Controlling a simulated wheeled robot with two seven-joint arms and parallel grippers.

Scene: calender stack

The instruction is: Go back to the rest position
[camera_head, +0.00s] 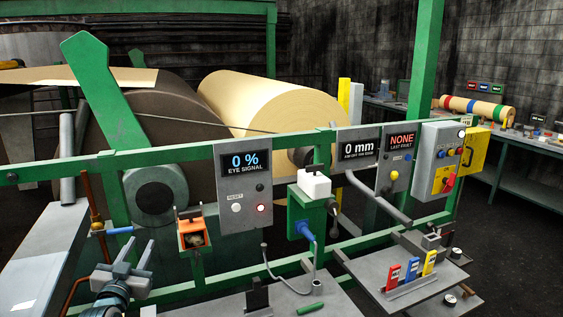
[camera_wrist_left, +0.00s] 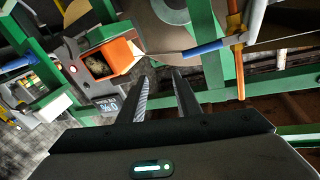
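My left gripper (camera_head: 133,254) is at the lower left of the head view, in front of the green rail. Its two fingers are spread apart with nothing between them. In the left wrist view the fingers (camera_wrist_left: 161,98) also stand apart and empty. An orange box (camera_head: 192,234) hangs on the rail to the right of the gripper, and it shows above the fingers in the wrist view (camera_wrist_left: 120,54). A blue-handled valve lever (camera_head: 118,231) on a copper pipe is just behind the gripper, apart from it. My right gripper is not in view.
The green rail (camera_head: 391,222) carries the eye signal panel (camera_head: 243,192), reading 0 %, and other control boxes. A grey table (camera_head: 43,262) stands at the left. A bench (camera_head: 255,303) with a green tool is at front centre. Large rolls (camera_head: 262,104) are behind the rail.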

